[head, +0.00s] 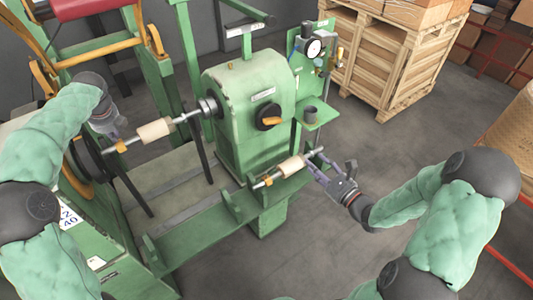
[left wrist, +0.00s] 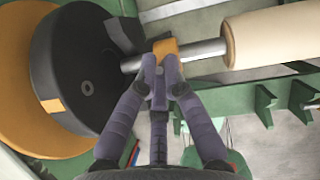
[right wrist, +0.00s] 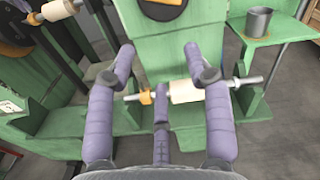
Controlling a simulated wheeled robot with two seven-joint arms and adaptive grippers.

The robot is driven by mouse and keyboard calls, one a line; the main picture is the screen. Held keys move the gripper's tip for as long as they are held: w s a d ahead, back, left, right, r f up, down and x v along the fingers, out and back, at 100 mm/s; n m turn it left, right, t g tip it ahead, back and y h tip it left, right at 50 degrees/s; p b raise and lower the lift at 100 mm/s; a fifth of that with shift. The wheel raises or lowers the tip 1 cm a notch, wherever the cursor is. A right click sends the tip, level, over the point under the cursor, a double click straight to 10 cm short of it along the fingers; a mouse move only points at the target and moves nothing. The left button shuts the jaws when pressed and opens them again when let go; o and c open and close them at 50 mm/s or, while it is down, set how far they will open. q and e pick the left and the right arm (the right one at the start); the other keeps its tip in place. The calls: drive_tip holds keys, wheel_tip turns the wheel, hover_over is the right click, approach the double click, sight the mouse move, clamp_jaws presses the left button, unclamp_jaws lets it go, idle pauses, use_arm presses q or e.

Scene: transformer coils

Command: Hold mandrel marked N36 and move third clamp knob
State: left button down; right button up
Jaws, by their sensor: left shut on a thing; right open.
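One mandrel (head: 156,130), a pale cylinder on a steel shaft, sits between the black hub at left and the green headstock. My left gripper (head: 119,137) is shut on the orange clamp knob (left wrist: 165,48) at its left end. A second mandrel (head: 291,166) lies across the green supports in front of the headstock, with an orange clamp knob (head: 267,180) on its left. My right gripper (head: 333,172) is open near its right end. In the right wrist view this mandrel (right wrist: 185,91) shows beyond the spread fingers, apparently ungripped. No N36 mark is legible.
A grey cup (head: 310,113) stands on a small green shelf. A white label (head: 69,216) reads N 40. A wooden crate (head: 390,60) stands behind.

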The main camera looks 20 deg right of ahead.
drive_tip(key=shift+v, duration=2.15)
